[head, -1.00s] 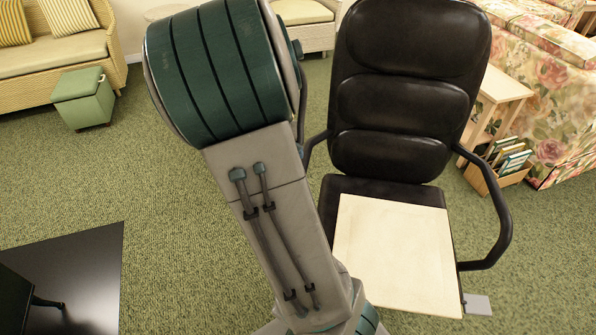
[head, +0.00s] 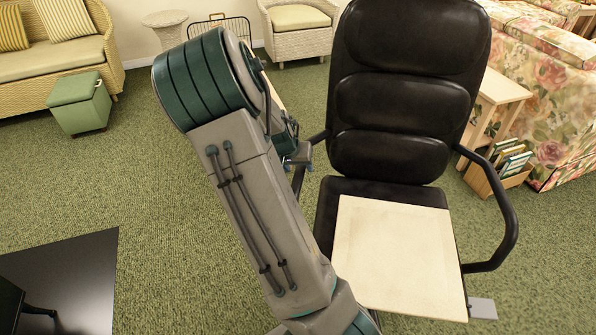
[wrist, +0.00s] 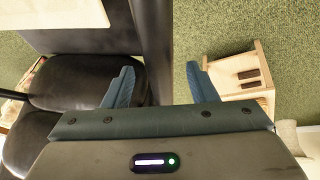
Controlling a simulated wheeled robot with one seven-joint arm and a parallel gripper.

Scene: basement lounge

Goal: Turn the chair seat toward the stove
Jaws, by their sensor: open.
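The black padded chair (head: 390,150) stands right of centre in the head view. Its seat faces me, with a cream panel (head: 395,255) on it. Its left armrest (head: 318,138) is partly behind my arm. My gripper (head: 297,155) is beside that armrest, mostly hidden by my arm in the head view. In the wrist view my gripper (wrist: 160,85) is open, with the black armrest bar (wrist: 152,45) showing between its fingers; I cannot tell whether they touch. A dark footed object (head: 12,300), possibly the stove, is cut off at the lower left.
The dark object stands on a black floor plate (head: 75,270). A green ottoman (head: 78,103) and wicker sofa (head: 60,50) are at the left. A book box (head: 500,170) and floral sofa (head: 560,100) are at the right. A wooden holder (wrist: 235,75) lies beyond the armrest.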

